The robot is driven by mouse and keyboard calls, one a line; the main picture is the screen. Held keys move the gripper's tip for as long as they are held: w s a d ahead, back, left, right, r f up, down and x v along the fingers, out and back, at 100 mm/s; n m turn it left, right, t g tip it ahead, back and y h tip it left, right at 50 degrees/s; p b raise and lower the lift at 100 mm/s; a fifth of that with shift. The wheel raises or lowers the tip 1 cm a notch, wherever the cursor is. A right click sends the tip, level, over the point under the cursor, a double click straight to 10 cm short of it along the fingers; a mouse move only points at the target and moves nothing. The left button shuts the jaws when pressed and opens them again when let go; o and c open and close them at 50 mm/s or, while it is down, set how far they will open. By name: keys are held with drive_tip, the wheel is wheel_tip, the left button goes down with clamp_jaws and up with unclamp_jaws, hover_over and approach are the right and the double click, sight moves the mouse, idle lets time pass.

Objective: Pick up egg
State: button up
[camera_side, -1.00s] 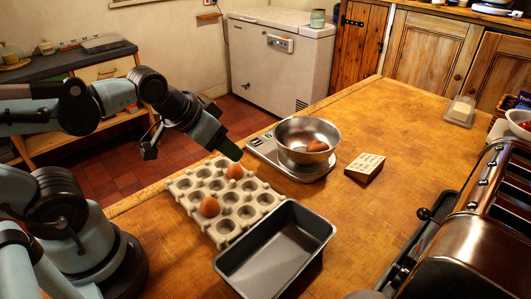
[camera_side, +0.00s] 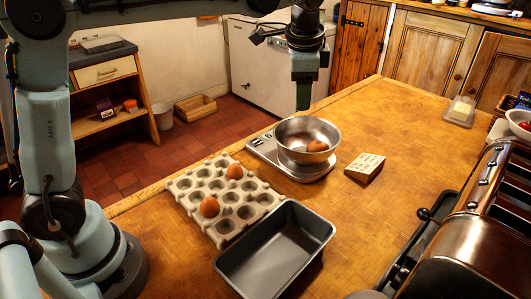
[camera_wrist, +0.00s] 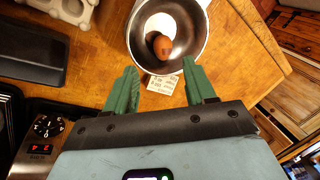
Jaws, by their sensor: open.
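A brown egg (camera_side: 317,146) lies in a steel bowl (camera_side: 290,130) on a kitchen scale (camera_side: 262,148). Two more brown eggs, a nearer one (camera_side: 209,207) and a farther one (camera_side: 234,171), sit in a grey egg tray (camera_side: 222,228). My gripper (camera_side: 303,105) points down above the back of the bowl, its fingers green. In the wrist view my gripper (camera_wrist: 160,82) shows two green fingers spread wide with nothing between them. The bowl (camera_wrist: 197,35) and the egg in it (camera_wrist: 162,46) appear just beyond the fingertips there.
A dark empty loaf tin (camera_side: 312,226) stands in front of the egg tray. A small lettered card or box (camera_side: 365,167) lies right of the scale. A copper-coloured machine (camera_side: 480,235) fills the right side. The worktop between is clear.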

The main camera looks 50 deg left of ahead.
sight(319, 143)
drive_tip(key=w+d+f+m+g+y, duration=0.2)
drive_tip(key=w+d+f+m, duration=0.25)
drive_tip(key=w, duration=0.25)
drive_tip(key=x, duration=1.2)
drive_tip(key=shift+s+d+f, duration=0.1)
drive_tip(key=shift+s+f, duration=0.15)
drive_tip(key=shift+f, duration=0.15)
drive_tip(key=shift+c, duration=0.2)
drive_tip(key=shift+c, duration=1.3)
